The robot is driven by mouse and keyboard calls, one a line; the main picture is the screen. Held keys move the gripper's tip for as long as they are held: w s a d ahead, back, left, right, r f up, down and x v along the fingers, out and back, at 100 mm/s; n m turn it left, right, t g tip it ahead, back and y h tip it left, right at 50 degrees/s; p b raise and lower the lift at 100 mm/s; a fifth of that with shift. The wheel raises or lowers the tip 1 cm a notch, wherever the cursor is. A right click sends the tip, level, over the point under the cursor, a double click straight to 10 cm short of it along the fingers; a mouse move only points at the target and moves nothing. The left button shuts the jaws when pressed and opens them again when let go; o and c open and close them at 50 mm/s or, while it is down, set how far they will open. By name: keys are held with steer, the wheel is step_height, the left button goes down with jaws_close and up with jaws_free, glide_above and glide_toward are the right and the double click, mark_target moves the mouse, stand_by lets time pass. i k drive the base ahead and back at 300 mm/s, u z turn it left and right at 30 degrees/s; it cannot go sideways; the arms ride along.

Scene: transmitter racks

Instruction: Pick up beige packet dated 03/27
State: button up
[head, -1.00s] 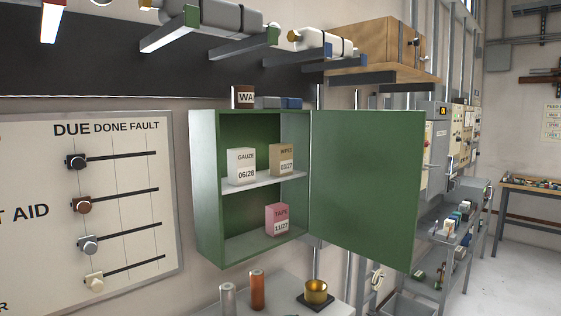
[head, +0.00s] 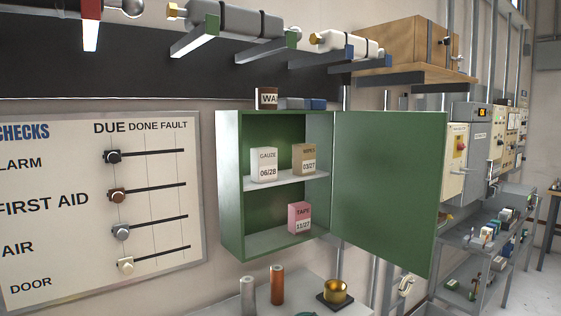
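The beige packet marked 03/27 (head: 304,159) stands upright on the upper shelf of the open green cabinet (head: 230,190), towards the right. A white gauze packet marked 06/28 (head: 264,166) stands to its left on the same shelf. A pink tape packet (head: 299,218) stands on the cabinet floor below. The cabinet door (head: 388,190) is swung open to the right. My gripper is not in view.
A checks board (head: 75,235) with sliders hangs left of the cabinet. Below are cylinders (head: 277,285) and a brass cup (head: 335,291) on a grey surface. Gas bottles (head: 235,20) on brackets and a wooden box (head: 405,48) are above. The open door stands out on the right.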

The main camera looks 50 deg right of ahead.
mark_target(303, 154)
steer(key=u, duration=0.25)
steer(key=k, duration=1.5)
steer(key=z, duration=0.65)
steer(key=i, duration=1)
steer(key=z, duration=0.1)
